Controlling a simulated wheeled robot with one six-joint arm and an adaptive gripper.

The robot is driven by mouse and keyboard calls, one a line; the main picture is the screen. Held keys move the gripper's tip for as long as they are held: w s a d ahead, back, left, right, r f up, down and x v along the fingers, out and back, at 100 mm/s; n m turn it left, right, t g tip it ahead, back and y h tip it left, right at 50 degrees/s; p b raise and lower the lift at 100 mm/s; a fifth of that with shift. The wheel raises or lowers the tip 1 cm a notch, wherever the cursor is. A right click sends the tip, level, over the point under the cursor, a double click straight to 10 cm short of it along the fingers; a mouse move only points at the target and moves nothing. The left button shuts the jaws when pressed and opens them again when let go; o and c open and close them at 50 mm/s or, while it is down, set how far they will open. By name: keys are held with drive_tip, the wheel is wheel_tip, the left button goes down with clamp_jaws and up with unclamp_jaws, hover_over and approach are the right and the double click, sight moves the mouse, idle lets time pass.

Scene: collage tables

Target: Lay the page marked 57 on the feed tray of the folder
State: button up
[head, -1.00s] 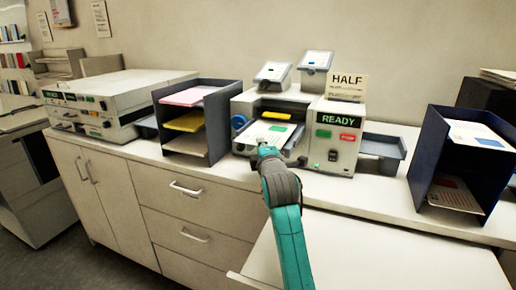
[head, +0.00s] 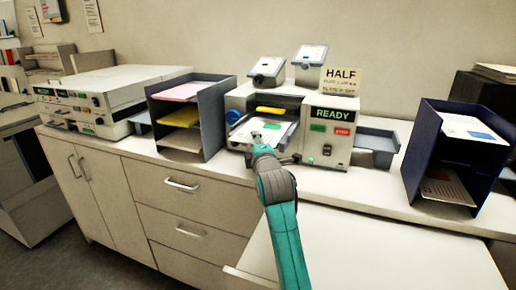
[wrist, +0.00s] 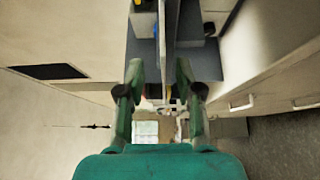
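The folder (head: 326,151) stands on the counter with a READY panel and a HALF sign. Its feed tray (head: 238,146) slopes out at its front left. A pale sheet (head: 283,133) shows on the tray, partly covered by my gripper; no number is legible on it. My gripper (head: 264,133) is right over the tray's front part. In the wrist view my gripper (wrist: 160,70) has its two fingers well apart. A thin grey edge-on plate or sheet (wrist: 169,35) lies between them, and I cannot tell which it is.
A paper rack (head: 212,115) with pink and yellow sheets stands left of the folder. A dark blue rack (head: 420,160) with printed pages stands at the right. Another machine (head: 85,110) is far left. A pale table (head: 370,255) is in front.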

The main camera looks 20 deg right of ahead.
drive_tip(key=s, duration=1.1)
drive_tip(key=shift+s+a, duration=0.35)
drive_tip(key=shift+a, duration=0.05)
drive_tip(key=shift+s+f, duration=0.1)
